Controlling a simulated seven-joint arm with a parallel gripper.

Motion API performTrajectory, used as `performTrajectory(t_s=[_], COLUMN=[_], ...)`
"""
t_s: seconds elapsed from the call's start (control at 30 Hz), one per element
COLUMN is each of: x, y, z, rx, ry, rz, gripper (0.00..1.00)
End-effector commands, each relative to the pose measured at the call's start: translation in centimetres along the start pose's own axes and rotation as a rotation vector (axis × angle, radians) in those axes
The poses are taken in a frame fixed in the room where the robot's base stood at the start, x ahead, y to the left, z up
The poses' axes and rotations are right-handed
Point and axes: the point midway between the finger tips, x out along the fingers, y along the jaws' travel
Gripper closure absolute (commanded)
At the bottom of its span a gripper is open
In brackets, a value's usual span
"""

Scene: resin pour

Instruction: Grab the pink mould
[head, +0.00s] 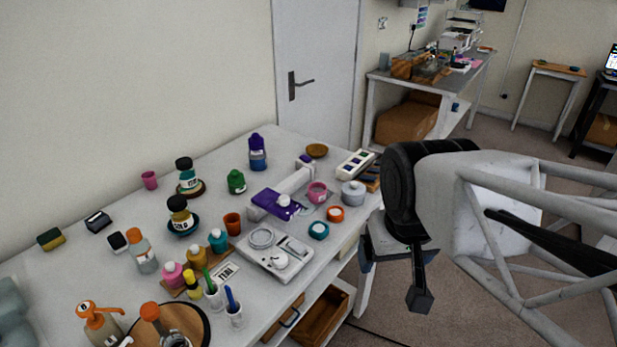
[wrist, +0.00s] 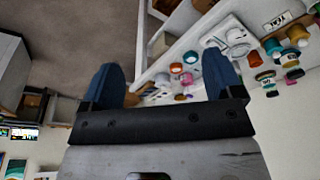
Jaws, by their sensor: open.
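A small round pink mould (head: 317,192) sits on the white table near its right edge, beside a purple packet and an orange ring-shaped piece. My gripper (head: 393,282) hangs right of the table edge, apart from the mould. Its two blue fingers (wrist: 161,75) are spread wide with nothing between them.
Near the mould are an orange ring (head: 335,214), a teal ring (head: 319,230), a grey round pot (head: 353,193) and a purple packet (head: 275,203). A scale (head: 275,254) stands in front. Bottles and cups crowd the left. Open floor lies right of the table.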

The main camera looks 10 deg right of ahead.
Motion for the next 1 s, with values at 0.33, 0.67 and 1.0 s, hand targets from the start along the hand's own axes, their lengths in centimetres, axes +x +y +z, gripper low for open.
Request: performTrajectory(t_s=[0.33, 0.67, 1.0], x=[0.0, 1.1, 4.0], y=[0.0, 0.9, 2.2], z=[-0.1, -3.7, -12.4], rx=[-0.006, -0.228, -0.794], ry=[0.002, 0.075, 0.220], rz=[0.001, 0.054, 0.218], gripper=[0.10, 0.10, 0.10])
